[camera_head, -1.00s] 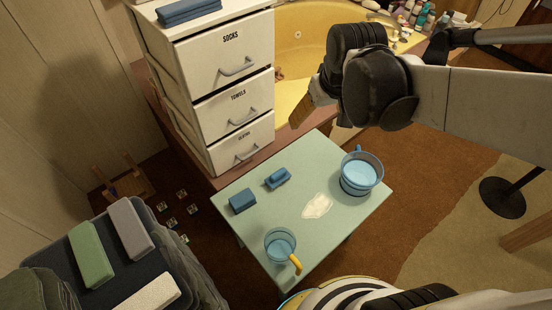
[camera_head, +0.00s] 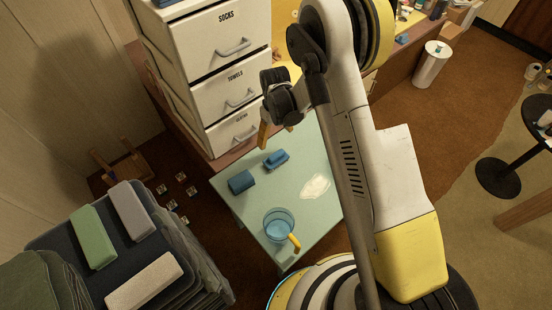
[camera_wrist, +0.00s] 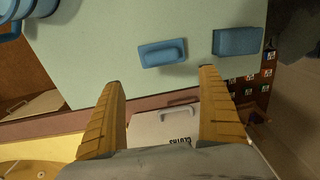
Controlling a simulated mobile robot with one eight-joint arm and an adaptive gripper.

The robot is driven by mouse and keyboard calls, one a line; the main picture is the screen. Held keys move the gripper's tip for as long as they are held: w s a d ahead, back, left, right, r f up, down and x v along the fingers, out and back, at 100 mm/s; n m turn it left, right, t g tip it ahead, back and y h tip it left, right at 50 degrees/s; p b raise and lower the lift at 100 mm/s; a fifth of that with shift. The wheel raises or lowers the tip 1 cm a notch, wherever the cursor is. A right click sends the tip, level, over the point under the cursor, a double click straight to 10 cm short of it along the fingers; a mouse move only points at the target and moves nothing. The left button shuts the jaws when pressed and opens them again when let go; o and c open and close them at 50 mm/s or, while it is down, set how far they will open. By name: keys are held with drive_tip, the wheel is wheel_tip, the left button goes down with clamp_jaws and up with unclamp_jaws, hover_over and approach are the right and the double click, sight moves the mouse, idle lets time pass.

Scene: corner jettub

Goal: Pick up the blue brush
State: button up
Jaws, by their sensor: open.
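The blue brush (camera_head: 277,159), a small block with a raised grip on top, lies on the pale green table (camera_head: 262,205). It also shows in the wrist view (camera_wrist: 163,53), just beyond and between my fingertips. My gripper (camera_wrist: 161,78) is open and empty, with its two orange fingers wide apart. In the head view my gripper hangs near the drawer-side edge of the table, close to the brush and apart from it. A plain blue block (camera_head: 241,181) lies left of the brush in the head view; the wrist view shows it to the right (camera_wrist: 237,41).
A white drawer unit (camera_head: 228,80) stands behind the table. A blue pitcher (camera_wrist: 14,22) shows at the wrist view's corner. Stacked cloths (camera_head: 105,245) stand left.

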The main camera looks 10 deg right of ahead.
sight(276, 154)
wheel_tip(276, 154, down, 5)
drive_tip(key=shift+f+b, duration=0.1)
drive_tip(key=shift+b, duration=0.9)
drive_tip(key=f+b, duration=0.1)
drive_tip(key=f, duration=0.1)
drive_tip(key=s+f+b, duration=0.1)
drive_tip(key=f+b, duration=0.1)
drive_tip(key=f, duration=0.1)
drive_tip(key=shift+s+f, duration=0.2)
drive_tip(key=shift+f, duration=0.05)
drive_tip(key=shift+r, duration=0.1)
drive_tip(key=c, duration=1.3)
